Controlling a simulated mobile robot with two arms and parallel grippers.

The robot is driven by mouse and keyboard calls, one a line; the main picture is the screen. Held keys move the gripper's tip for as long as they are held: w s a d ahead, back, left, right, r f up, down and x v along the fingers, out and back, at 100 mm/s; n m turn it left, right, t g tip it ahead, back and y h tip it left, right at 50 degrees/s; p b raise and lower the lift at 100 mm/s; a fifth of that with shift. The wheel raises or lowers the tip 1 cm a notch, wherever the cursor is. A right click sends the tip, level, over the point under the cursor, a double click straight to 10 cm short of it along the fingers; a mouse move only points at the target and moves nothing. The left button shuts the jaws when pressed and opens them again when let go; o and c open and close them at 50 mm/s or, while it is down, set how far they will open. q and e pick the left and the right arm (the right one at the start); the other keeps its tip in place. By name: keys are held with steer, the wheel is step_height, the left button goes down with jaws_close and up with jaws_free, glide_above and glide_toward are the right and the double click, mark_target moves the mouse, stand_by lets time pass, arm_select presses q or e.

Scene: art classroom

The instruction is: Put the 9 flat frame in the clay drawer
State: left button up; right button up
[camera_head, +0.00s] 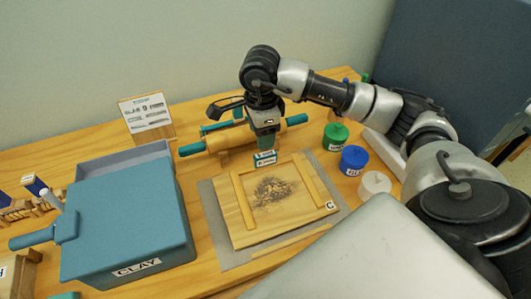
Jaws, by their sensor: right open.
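The flat wooden frame (242,211) lies on a grey mat (212,216) in the middle of the table. It has raised side strips, a dark sketchy patch at its centre and a small white label at its right corner, whose mark I cannot read surely as 9. The blue box labelled CLAY (135,222) stands to its left, with a handle on its left side and a grey open-looking section at its back. My right gripper (265,160) is open, pointing down just above the frame's far edge; I cannot tell whether it touches. My left gripper is not in view.
A rolling pin (222,141) lies behind the frame. Green (335,138), blue (354,160) and white (374,185) lidded pots stand to the right. A sign (147,117) stands at the back. Small wooden pieces (20,209) lie at far left.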

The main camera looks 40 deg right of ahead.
mark_target(265, 154)
steer(key=f, duration=0.4)
steer(key=shift+s+d, duration=0.3)
steer(key=shift+s, duration=0.05)
steer(key=shift+f, duration=0.25)
steer(key=shift+w+a+f, duration=0.1)
steer(key=shift+f, duration=0.2)
step_height(265, 154, down, 4)
steer(key=shift+f+p, duration=0.2)
steer(key=shift+p, duration=0.45)
steer(key=shift+f, duration=0.15)
steer(key=shift+c, duration=0.9)
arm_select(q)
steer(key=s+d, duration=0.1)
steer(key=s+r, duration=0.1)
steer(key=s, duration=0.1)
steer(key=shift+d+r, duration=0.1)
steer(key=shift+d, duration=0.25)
arm_select(e)
jaws_close()
